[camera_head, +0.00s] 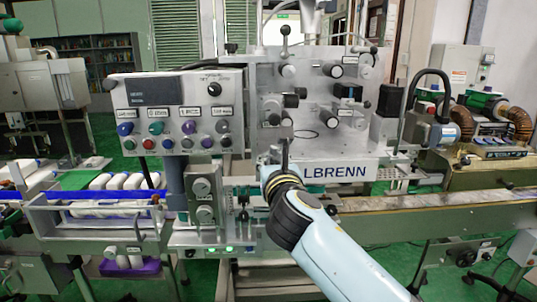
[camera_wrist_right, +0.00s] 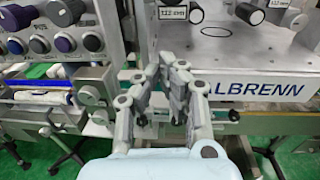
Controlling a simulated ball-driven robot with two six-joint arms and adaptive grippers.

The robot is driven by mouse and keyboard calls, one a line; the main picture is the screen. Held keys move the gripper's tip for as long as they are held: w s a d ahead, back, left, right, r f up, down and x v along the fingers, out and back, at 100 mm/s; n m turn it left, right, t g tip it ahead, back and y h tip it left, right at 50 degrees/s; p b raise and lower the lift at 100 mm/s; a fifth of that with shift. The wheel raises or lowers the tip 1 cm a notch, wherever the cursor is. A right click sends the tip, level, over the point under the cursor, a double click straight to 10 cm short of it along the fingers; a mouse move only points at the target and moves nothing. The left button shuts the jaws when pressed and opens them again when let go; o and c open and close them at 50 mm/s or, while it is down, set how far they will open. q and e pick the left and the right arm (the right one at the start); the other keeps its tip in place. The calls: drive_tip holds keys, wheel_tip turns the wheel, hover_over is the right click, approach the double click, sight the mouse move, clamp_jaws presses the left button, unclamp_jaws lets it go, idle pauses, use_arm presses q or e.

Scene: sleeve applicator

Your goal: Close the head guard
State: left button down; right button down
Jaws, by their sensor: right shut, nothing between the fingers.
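The sleeve applicator's head is a grey metal plate (camera_head: 310,138) with black knobs and rollers, above a white strip (camera_head: 340,171) reading "LBRENN". The strip also shows in the right wrist view (camera_wrist_right: 260,88). I cannot tell a separate head guard apart from the head's plates. My right gripper (camera_head: 284,145) is in front of the lower left part of the head, and its arm comes up from the bottom right. In the right wrist view its fingers (camera_wrist_right: 163,66) are together and empty, left of the strip; contact with the machine cannot be told. My left gripper is not in view.
A control panel (camera_head: 172,113) with coloured knobs and buttons stands left of the head. A conveyor (camera_head: 440,198) runs off to the right. White bottles (camera_head: 125,181) lie on the left conveyor. A motor with a black cable (camera_head: 437,132) is right of the head.

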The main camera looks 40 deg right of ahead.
sight(266, 145)
drive_tip(key=shift+b+x, duration=0.65)
drive_tip(key=shift+x, duration=1.6)
drive_tip(key=w+b, duration=0.1)
drive_tip(key=w+d+m+h, duration=0.1)
drive_tip(key=w, duration=0.1)
drive_tip(key=shift+d+f+g+b, duration=0.1)
drive_tip(key=shift+d+g+b, duration=0.05)
drive_tip(key=shift+g+b, duration=0.25)
drive_tip(key=shift+r+h, duration=0.2)
drive_tip(key=shift+h, duration=0.1)
drive_tip(key=shift+r, duration=0.2)
drive_tip(key=shift+w, duration=0.1)
drive_tip(key=shift+d, duration=0.1)
